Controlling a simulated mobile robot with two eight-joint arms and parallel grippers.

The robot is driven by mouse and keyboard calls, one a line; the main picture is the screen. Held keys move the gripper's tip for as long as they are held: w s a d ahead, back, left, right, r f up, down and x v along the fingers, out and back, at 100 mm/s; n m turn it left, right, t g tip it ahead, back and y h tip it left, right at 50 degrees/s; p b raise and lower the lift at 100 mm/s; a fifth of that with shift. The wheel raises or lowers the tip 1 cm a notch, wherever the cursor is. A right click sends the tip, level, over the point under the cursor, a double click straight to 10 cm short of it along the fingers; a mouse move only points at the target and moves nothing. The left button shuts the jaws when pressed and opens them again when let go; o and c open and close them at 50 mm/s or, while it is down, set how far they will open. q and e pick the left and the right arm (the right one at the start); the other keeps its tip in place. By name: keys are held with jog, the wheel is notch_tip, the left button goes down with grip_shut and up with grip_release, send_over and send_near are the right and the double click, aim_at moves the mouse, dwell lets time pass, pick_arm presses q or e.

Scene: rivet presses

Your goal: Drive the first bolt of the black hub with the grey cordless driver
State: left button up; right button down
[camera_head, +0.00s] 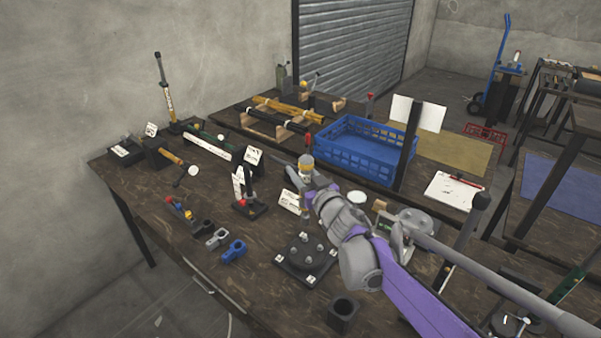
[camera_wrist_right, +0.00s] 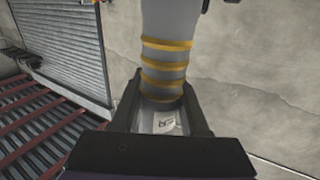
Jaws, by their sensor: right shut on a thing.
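The black hub (camera_head: 305,262) sits on a dark square plate with small white labels on the near bench, and several grey bolt heads stand up from it. My right gripper (camera_head: 309,186) reaches in from the right over the bench, behind the hub in the head view. It is shut on the grey cordless driver (camera_head: 305,162), a grey body with yellow bands. In the right wrist view the driver (camera_wrist_right: 165,60) stands between the two dark fingers (camera_wrist_right: 160,118). The driver's far end is hidden there, and it appears apart from the hub. My left gripper is not in view.
A blue crate (camera_head: 365,150) and a grey flange (camera_head: 416,220) are behind. A dark post (camera_head: 410,145) rises beside the crate.

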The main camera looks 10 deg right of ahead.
jog(key=shift+f+b, duration=1.95)
jog(key=shift+f, duration=0.65)
jog(key=shift+s+f+b, duration=0.1)
jog(key=shift+f+b, duration=0.9)
jog(key=shift+f, duration=0.05)
dwell(0.9)
jog(key=shift+f, duration=0.1)
dwell(1.0)
dwell(0.5)
